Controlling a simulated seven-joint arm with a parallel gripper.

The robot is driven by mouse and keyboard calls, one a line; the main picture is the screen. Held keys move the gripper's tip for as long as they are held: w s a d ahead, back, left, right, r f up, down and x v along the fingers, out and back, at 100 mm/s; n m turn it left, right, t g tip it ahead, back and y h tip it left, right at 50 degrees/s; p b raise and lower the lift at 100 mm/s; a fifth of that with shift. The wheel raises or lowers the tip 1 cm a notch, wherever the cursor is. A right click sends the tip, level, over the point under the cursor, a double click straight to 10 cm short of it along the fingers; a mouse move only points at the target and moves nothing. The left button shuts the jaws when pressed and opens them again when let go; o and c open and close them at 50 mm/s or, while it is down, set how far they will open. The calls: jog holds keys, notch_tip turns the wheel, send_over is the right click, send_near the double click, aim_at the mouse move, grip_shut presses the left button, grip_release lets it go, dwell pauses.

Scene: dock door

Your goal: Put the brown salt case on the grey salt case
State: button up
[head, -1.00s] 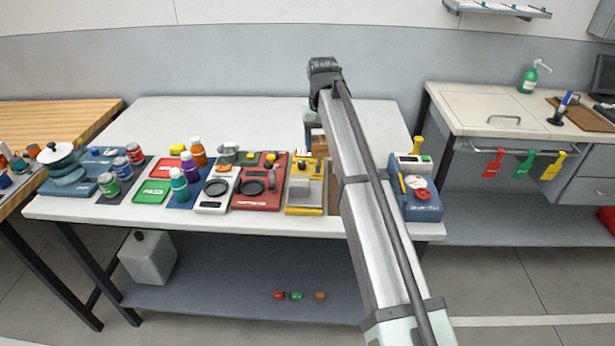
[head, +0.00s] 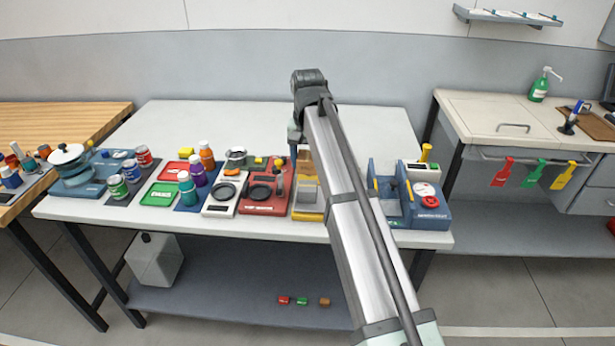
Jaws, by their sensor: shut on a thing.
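My gripper (head: 298,146) points down over the table from the wrist at the top of the arm. Its fingers are small and partly hidden by my own arm. It is shut on the brown salt case (head: 305,157), which shows just under it. The grey salt case (head: 308,188) sits below and in front on the yellow-edged stand (head: 306,215). The brown case appears over or just behind the grey one. I cannot tell whether they touch, as my arm covers their right side.
A red scale tray (head: 262,208) stands just left of the stand, with a white scale (head: 219,210) beyond it. Several bottles and jars stand farther left. A blue device (head: 432,214) with a red knob stands on the right. The table's back (head: 230,120) is clear.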

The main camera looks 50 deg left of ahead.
aim_at(307, 187)
jog(key=shift+f, duration=2.8)
jog(key=shift+f, duration=0.15)
jog(key=o, duration=1.1)
notch_tip(307, 187, up, 12)
jog(key=shift+r, duration=0.15)
